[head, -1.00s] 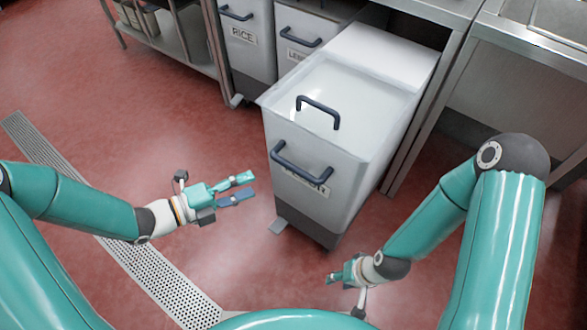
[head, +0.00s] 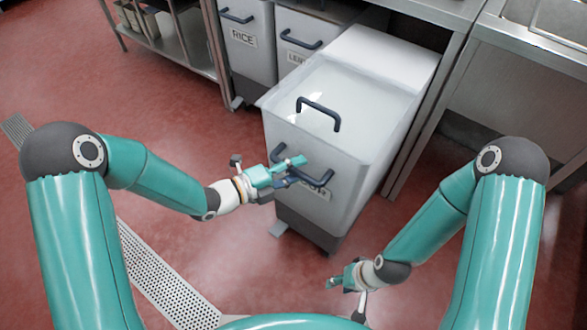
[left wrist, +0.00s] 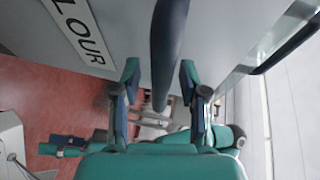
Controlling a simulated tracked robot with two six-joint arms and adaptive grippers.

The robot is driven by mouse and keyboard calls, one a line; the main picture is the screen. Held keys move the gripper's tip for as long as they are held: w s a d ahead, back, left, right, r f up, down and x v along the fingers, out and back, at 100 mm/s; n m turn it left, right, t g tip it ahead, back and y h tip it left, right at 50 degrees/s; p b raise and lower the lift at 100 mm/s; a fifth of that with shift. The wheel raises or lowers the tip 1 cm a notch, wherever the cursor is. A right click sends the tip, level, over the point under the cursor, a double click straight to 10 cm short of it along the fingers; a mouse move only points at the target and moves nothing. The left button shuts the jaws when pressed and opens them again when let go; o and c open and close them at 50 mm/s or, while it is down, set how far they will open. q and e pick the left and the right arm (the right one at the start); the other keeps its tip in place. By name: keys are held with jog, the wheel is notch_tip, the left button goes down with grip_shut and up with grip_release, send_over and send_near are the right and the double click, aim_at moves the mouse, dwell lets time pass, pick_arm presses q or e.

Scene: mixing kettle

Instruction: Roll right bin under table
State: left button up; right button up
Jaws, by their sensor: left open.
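The right bin (head: 312,143) is pale grey with a dark base. It sticks well out from under the steel table, its clear lid (head: 350,92) carrying a dark handle (head: 320,112). My left gripper (head: 297,170) is open at the bin's dark front handle (head: 277,153). In the left wrist view the handle (left wrist: 168,45) runs between the two open fingers of the left gripper (left wrist: 162,80), with gaps showing on both sides. A label ending in "LOUR" (left wrist: 83,32) is beside it. My right gripper (head: 338,280) is low, in front of the bin and apart from it; its fingers are too small to read.
The table's edge (head: 432,12) and a leg (head: 410,150) are close along the bin's right side. A RICE bin (head: 246,60) and another bin (head: 302,62) stand to the left under the table. Red floor (head: 170,120) is open at left, with a drain grate (head: 165,280).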

pick_arm(q)
grip_shut()
jog(key=shift+a, duration=0.15)
jog(key=shift+w, duration=0.15)
